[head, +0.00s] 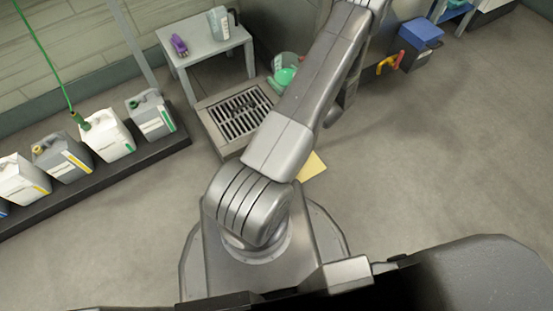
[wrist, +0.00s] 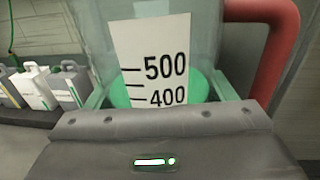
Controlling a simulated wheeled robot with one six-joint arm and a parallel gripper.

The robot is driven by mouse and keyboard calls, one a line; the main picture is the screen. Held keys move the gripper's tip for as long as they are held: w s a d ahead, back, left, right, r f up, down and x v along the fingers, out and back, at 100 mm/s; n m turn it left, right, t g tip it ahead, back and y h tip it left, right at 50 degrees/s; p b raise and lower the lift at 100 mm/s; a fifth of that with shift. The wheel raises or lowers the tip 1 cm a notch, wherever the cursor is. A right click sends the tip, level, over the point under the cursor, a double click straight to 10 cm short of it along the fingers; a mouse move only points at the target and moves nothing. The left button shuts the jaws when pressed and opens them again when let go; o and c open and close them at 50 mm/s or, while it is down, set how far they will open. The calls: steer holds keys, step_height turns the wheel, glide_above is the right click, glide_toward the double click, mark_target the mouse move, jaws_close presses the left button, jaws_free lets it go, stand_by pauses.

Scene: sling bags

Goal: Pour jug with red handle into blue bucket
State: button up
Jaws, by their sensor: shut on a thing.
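The jug with red handle (wrist: 205,55) fills the middle of the wrist view. It is clear, with a white scale label reading 500 and 400 and green liquid low in it. Its red handle (wrist: 285,40) is on the right. My gripper (wrist: 160,105) is shut on the jug, which looks upright. In the head view a clear vessel with green contents (head: 285,76), seemingly this jug, shows left of my arm, partly hidden by it. My gripper is hidden behind the arm there.
A grey table (head: 205,49) holds a purple object (head: 179,44) and a grey-green container (head: 219,23). A floor drain (head: 240,113) lies in front. Several canisters (head: 105,135) line a dark ledge at left. Red and yellow piping (head: 391,63) is near the box. The right floor is clear.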

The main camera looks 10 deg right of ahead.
steer(key=s+d+f+b, duration=0.2)
steer(key=f+b, duration=0.1)
steer(key=f, duration=0.3)
steer(key=s+d+f+b, duration=0.1)
steer(key=s+f+b, duration=0.2)
steer(key=f, duration=0.4)
steer(key=s+d+f+y+b, duration=0.1)
steer(key=s+d+f+b, duration=0.1)
steer(key=f, duration=0.4)
steer(key=shift+s+d+f+n+g+b, duration=0.25)
steer(key=shift+d+f+n+g+b, duration=0.1)
steer(key=shift+b, duration=0.15)
steer(key=shift+w+r, duration=0.1)
steer(key=shift+r, duration=0.05)
